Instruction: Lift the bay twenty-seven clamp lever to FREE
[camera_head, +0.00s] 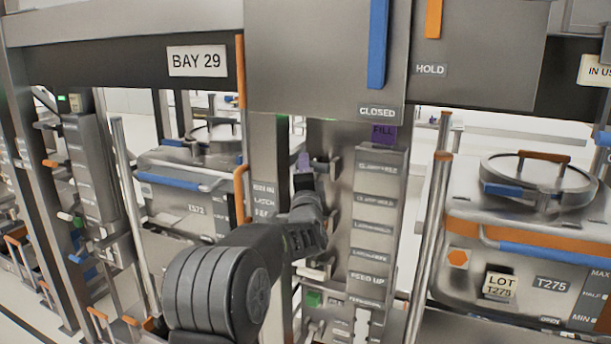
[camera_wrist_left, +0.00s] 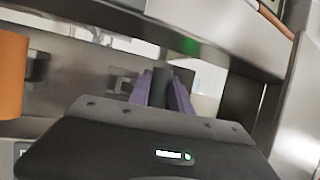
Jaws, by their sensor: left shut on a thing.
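My left gripper (camera_head: 304,166) reaches in from the lower left to the narrow gap beside the grey post with stacked labels (camera_head: 367,250). In the left wrist view its two purple fingers (camera_wrist_left: 160,90) stand on either side of a dark upright handle (camera_wrist_left: 160,82) and are shut on it. I take this handle for the clamp lever; its pivot is hidden. The post's upper label (camera_head: 377,168) looks like CLAMP FREE and the one below (camera_head: 376,201) like CLAMP HOLD, both blurred. No bay twenty-seven sign is readable. My right gripper is not in view.
A BAY 29 sign (camera_head: 197,61) hangs upper left. A large grey panel (camera_head: 310,55) marked CLOSED overhangs the post. A lidded bin marked T275 (camera_head: 460,285) stands right, another bin (camera_head: 165,215) left. Steel uprights (camera_head: 430,220) crowd both sides.

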